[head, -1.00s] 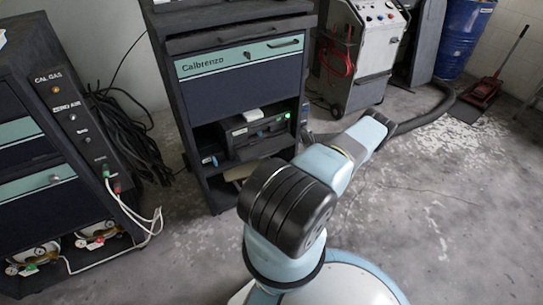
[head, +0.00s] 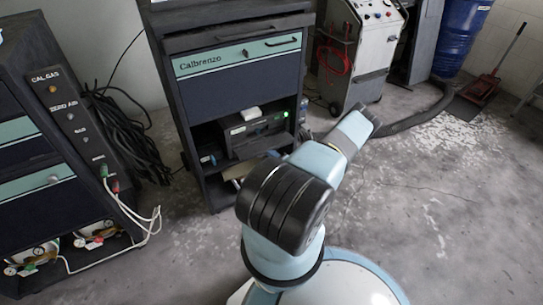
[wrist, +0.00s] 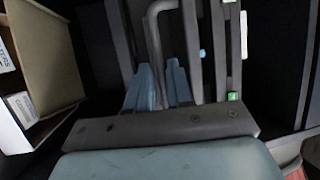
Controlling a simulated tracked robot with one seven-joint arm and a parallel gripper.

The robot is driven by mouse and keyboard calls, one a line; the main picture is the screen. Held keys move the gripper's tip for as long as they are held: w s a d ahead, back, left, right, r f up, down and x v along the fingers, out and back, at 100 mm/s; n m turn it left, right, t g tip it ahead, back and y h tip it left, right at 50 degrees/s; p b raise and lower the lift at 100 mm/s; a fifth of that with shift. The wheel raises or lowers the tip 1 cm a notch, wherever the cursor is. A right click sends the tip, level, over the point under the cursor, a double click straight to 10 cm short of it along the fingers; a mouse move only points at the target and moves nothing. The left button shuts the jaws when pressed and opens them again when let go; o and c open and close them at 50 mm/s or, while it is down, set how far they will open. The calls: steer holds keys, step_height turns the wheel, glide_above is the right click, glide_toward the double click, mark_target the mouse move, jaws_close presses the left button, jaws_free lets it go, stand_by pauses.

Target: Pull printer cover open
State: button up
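The printer (head: 243,134) is a dark box with a green light, on the open shelf of the Calbrenzo cabinet in the head view. In the wrist view a grey looped bar handle (wrist: 155,42) runs down between the two blue fingers of my gripper (wrist: 160,68). The fingers are apart, one on each side of the bar. I cannot tell whether they touch or grip it. Which part of the printer is the cover is not clear.
The Calbrenzo cabinet (head: 240,62) has a drawer above the shelf. An open cardboard box (wrist: 50,45) lies left of my gripper in the wrist view. A gas cabinet (head: 50,160) with cables stands at left.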

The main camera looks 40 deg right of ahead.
jaws_close()
steer(key=shift+s, duration=0.1)
stand_by(1.3)
